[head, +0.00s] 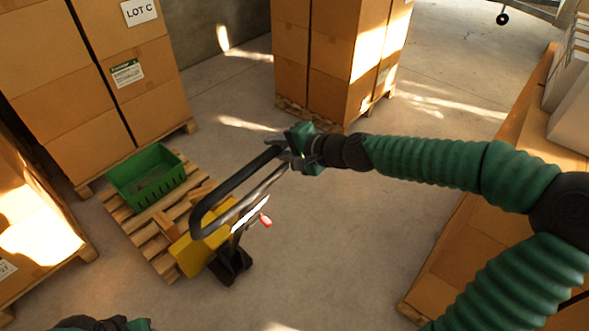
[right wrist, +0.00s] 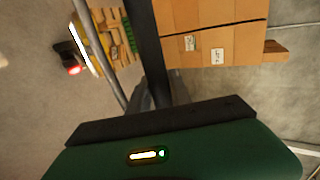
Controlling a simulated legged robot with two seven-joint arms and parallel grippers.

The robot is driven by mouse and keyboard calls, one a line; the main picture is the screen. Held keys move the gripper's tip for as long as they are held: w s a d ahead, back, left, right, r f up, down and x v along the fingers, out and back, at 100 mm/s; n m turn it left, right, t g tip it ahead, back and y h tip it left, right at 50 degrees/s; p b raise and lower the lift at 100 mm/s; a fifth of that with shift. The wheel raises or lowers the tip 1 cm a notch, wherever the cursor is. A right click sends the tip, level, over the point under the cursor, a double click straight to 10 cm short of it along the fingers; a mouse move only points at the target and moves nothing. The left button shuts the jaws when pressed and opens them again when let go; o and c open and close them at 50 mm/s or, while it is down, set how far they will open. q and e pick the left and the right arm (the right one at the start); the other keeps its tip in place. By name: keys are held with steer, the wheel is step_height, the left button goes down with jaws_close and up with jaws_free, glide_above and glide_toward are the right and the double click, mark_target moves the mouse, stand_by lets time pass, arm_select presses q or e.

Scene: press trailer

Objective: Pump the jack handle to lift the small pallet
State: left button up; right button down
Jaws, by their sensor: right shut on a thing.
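The pallet jack's looped handle (head: 199,210) rises from its yellow body (head: 203,250) toward the middle of the head view. My right gripper (head: 291,152) is shut on the top end of the handle. In the right wrist view the dark handle bar (right wrist: 147,50) runs up from the jaws. The small wooden pallet (head: 148,235) sits at the jack, left of the yellow body, with a green crate (head: 148,178) on it. How high it stands off the floor I cannot tell. A dark piece at the bottom left edge may be my left gripper; its jaws do not show.
Tall carton stacks on pallets stand at the back left (head: 85,70) and back middle (head: 335,50). More cartons stand at the left edge (head: 35,225) and at the right (head: 470,250). The concrete floor (head: 330,240) right of the jack is clear.

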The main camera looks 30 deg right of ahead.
steer(key=s+d+f+p, duration=0.2)
steer(key=s, duration=0.3)
steer(key=w+a+r+p, duration=0.2)
steer(key=w+a+p, duration=0.2)
steer(key=w+p, duration=0.3)
steer(key=w+a+r+p, duration=0.3)
steer(key=w+a+p, duration=0.2)
steer(key=w, duration=1.1)
steer(key=w+a+r+p, duration=0.2)
steer(key=w+a+p, duration=0.3)
steer(key=w+p, duration=0.4)
steer(key=w, duration=0.2)
steer(key=shift+w+a+r, duration=0.15)
steer(key=shift+w+r, duration=0.05)
steer(key=shift+w, duration=0.2)
steer(key=c, duration=0.9)
jaws_free()
steer(key=shift+r, duration=0.15)
